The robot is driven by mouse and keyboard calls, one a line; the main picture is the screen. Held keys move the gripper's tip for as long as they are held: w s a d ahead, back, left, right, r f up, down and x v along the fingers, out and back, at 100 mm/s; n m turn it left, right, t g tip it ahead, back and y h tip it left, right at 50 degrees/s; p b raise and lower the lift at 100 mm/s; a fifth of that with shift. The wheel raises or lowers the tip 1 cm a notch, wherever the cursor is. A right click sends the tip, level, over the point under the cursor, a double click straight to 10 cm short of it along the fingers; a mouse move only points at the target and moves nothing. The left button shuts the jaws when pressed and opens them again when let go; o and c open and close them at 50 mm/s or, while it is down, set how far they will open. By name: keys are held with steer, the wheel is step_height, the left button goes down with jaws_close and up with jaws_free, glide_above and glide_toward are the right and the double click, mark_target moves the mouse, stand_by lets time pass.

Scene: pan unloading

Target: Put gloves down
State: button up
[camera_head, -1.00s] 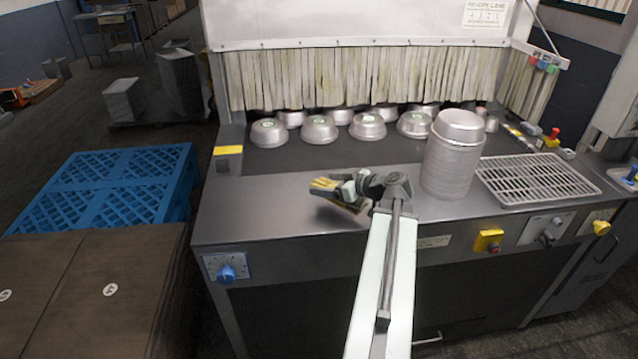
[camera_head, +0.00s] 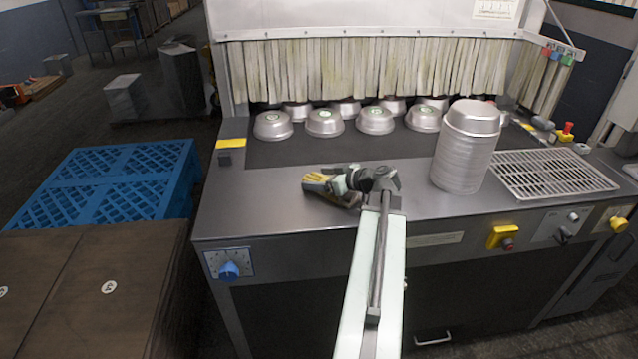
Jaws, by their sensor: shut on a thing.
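The gloves (camera_head: 318,184), yellow with a darker brown part, are at the end of my arm, over the left part of the steel counter (camera_head: 250,205). My gripper (camera_head: 340,182) is shut on them. They look very close to the counter top; I cannot tell whether they touch it. My gripper and wrist hide part of the gloves.
A tall stack of metal pans (camera_head: 462,155) stands right of my gripper, beside a wire rack (camera_head: 552,175). Several upturned pans (camera_head: 325,122) sit behind, before a strip curtain (camera_head: 370,72). A blue pallet (camera_head: 120,180) is at left. The counter's left end is clear.

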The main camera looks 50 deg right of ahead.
steer(key=shift+d+f, duration=0.1)
steer(key=shift+f, duration=0.1)
steer(key=o, duration=1.4)
steer(key=shift+r, duration=0.1)
steer(key=shift+o, duration=0.2)
